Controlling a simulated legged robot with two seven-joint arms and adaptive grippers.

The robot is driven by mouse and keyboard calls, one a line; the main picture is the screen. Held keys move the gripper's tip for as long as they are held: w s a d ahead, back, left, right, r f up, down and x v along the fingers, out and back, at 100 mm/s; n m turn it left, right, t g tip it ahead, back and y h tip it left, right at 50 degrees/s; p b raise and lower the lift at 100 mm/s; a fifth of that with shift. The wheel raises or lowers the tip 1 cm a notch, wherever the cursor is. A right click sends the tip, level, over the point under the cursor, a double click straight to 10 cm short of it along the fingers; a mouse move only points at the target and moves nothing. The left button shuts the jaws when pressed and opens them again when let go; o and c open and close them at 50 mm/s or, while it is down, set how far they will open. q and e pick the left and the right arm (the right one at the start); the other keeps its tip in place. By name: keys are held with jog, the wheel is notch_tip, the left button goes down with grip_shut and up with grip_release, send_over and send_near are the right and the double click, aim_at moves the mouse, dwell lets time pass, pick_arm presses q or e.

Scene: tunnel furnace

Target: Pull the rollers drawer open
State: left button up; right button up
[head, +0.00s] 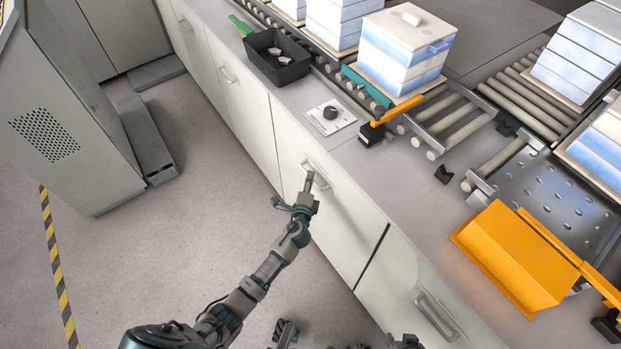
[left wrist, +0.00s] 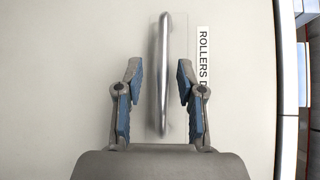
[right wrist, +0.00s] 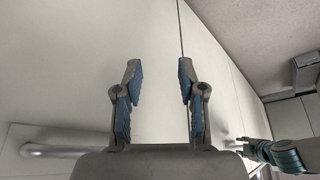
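The rollers drawer (left wrist: 60,60) is a cream front panel with a partly hidden label reading "ROLLERS D" (left wrist: 203,60). Its metal bar handle (left wrist: 163,75) stands between the fingers of my left gripper (left wrist: 159,68). Those fingers are open, one on each side of the bar, with gaps showing. In the head view my left gripper (head: 308,184) is at the handle (head: 318,171) and the drawer front (head: 340,220) looks flush with the cabinet. My right gripper (right wrist: 159,68) is open and empty, facing a cabinet panel; another bar handle (right wrist: 70,140) is at its lower left.
Another handled front (head: 438,312) is nearer. A grey cabinet (head: 60,120) stands left, with open floor between.

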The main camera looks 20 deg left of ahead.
pick_arm(q)
jog(key=shift+w+a+f, duration=0.1)
jog(key=shift+w, duration=0.65)
jog(key=shift+d, duration=0.45)
jog(key=c, duration=0.6)
grip_shut()
jog(key=shift+a, duration=0.25)
pick_arm(e)
jog(key=shift+w+t, duration=0.4)
jog(key=shift+w, duration=0.25)
